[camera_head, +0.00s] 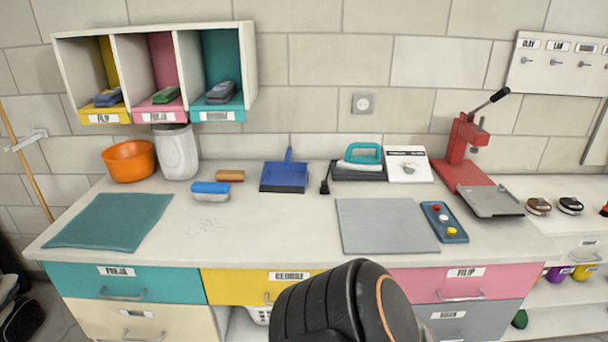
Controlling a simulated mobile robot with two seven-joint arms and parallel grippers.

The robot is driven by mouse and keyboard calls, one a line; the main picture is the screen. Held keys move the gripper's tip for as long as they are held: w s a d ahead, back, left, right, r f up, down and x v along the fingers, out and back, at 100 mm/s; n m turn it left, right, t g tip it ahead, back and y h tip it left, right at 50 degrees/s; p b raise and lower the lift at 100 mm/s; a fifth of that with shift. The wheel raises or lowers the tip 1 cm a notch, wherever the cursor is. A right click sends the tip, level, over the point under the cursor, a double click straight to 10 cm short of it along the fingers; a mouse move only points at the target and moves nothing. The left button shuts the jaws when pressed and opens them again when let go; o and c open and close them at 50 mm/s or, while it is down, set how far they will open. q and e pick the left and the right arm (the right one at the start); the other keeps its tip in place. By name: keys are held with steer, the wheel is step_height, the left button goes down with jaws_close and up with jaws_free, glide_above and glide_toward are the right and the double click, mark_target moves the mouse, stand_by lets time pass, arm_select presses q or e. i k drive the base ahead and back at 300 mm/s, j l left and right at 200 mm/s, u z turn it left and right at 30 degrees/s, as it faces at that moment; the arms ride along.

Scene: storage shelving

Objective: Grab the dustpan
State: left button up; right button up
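The blue dustpan (284,178) lies on the white countertop near the wall, in the middle of the head view. Its handle points up toward the wall and its wide edge faces me. Nothing touches it that I can see. A black rounded link of my own arm with an orange ring rises at the bottom centre, in front of the drawers. Neither of my grippers is in view, so I see no gripper near the dustpan.
A grey mat (387,226) and teal mat (112,222) flank clear counter (270,235). A red press (462,160) stands right.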

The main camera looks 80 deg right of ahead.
mark_target(286, 177)
steer(key=z, duration=2.5)
